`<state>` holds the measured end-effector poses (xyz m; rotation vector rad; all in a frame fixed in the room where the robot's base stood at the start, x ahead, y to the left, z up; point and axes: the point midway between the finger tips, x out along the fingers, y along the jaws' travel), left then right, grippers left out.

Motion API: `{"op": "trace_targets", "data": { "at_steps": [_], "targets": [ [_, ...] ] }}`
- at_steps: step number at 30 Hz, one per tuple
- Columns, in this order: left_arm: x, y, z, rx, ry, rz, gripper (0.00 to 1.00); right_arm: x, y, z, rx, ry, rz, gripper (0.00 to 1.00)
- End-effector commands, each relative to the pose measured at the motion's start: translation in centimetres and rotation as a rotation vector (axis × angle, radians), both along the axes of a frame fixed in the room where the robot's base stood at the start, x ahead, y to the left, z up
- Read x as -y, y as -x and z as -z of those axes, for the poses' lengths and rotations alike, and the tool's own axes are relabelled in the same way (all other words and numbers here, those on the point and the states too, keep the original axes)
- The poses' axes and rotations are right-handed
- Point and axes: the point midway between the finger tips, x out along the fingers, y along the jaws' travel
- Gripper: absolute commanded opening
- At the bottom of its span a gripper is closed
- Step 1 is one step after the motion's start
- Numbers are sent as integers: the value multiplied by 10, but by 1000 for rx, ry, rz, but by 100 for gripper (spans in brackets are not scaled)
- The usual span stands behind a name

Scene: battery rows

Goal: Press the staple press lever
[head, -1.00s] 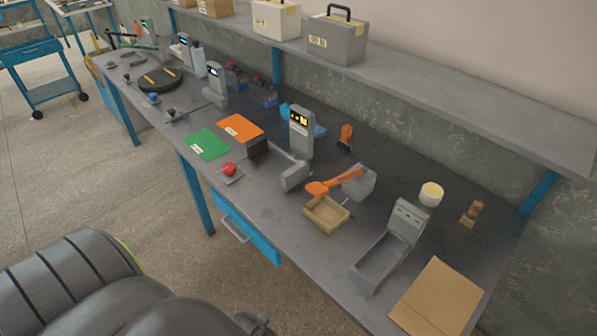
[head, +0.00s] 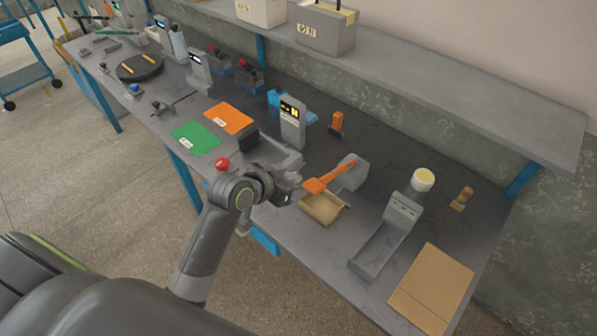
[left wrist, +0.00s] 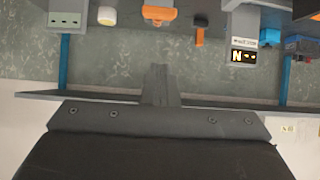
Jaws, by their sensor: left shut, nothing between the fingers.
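The staple press is a grey block (head: 352,172) on the bench with a long orange lever (head: 325,179). The lever's broad end points left, over the back of a small tan tray (head: 322,209). My left gripper (head: 290,190) is shut and empty, in the air just left of the lever's broad end and the tray; no contact shows. In the left wrist view, which appears upside down, the shut fingers (left wrist: 159,72) point towards the bench, and the orange lever (left wrist: 158,14) shows at the top edge, partly cut off. My right gripper is not in view.
A grey device with a yellow display (head: 292,122) stands behind my left gripper. A red button (head: 222,163) is to its left. A grey trough (head: 385,240) and a cardboard sheet (head: 431,288) lie to the right. A shelf (head: 450,100) overhangs the back.

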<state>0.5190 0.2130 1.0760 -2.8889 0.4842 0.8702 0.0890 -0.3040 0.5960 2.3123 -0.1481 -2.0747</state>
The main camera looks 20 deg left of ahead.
Motion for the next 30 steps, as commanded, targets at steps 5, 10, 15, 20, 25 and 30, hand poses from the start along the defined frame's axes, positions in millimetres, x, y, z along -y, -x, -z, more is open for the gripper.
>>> {"op": "trace_targets", "data": {
  "at_steps": [5, 10, 15, 20, 25, 30],
  "targets": [
    [5, -1, -16, 25, 0, 21, 0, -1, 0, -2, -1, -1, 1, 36],
    [5, -1, -15, 25, 1, 20, 0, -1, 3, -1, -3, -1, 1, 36],
    [5, -3, -14, 24, 2, 19, 0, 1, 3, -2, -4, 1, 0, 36],
    [9, -13, -9, 23, 5, 19, 0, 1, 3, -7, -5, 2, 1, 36],
    [15, -31, 3, 22, 4, 18, 0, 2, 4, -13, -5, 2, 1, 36],
    [22, -49, 15, 22, 3, 18, 0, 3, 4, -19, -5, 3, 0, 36]
  ]
}}
